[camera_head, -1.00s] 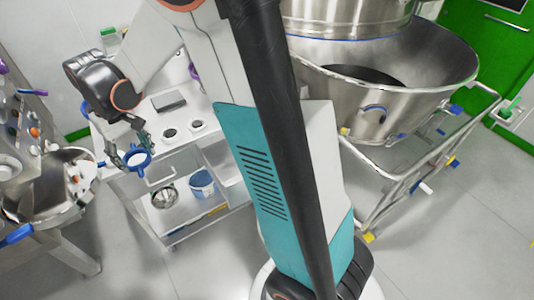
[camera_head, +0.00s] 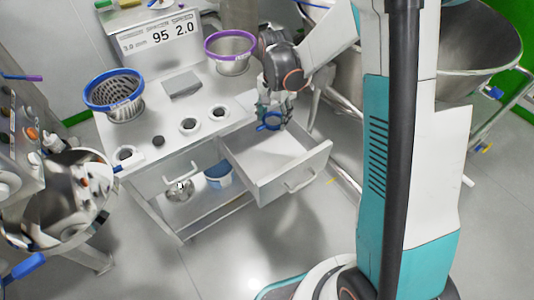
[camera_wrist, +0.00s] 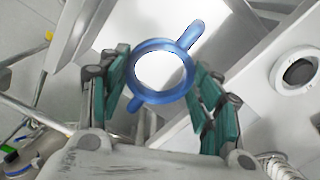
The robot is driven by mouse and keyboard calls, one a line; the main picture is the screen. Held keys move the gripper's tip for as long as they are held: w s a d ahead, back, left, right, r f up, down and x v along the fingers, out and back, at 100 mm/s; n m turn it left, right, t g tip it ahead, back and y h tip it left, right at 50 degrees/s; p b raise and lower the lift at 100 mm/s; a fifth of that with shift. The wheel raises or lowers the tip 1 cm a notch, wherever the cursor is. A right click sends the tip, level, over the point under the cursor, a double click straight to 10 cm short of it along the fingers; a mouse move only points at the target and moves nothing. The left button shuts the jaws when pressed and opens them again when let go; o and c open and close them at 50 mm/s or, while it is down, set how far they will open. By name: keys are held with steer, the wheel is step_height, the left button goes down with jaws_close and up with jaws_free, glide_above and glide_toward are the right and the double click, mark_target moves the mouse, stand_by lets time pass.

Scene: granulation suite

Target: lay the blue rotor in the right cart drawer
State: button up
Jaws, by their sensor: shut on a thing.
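The blue rotor, a ring with short arms, shows in the head view (camera_head: 269,121) and the wrist view (camera_wrist: 184,73). My gripper (camera_head: 272,108) is shut on it, with the teal fingers on both sides of the ring in the wrist view (camera_wrist: 162,85). The right cart drawer (camera_head: 268,157) is pulled out, and its white floor looks empty where it shows. The rotor is over the back part of this drawer, near the cart top's edge. How high it is above the drawer floor I cannot tell.
The cart top (camera_head: 172,142) holds a blue-rimmed basket (camera_head: 113,95), a purple-rimmed basket (camera_head: 231,52), a grey block (camera_head: 184,84) and several round holders. The lower shelf has a blue-and-white tub (camera_head: 217,176). A steel bowl (camera_head: 62,195) stands left; a large steel vessel (camera_head: 465,40) is at right.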

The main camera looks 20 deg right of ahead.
mark_target(272, 160)
step_height(272, 160, down, 21)
steer(key=b, duration=0.7)
steer(key=shift+r, duration=0.15)
steer(key=o, duration=1.3)
steer(key=shift+f, duration=0.2)
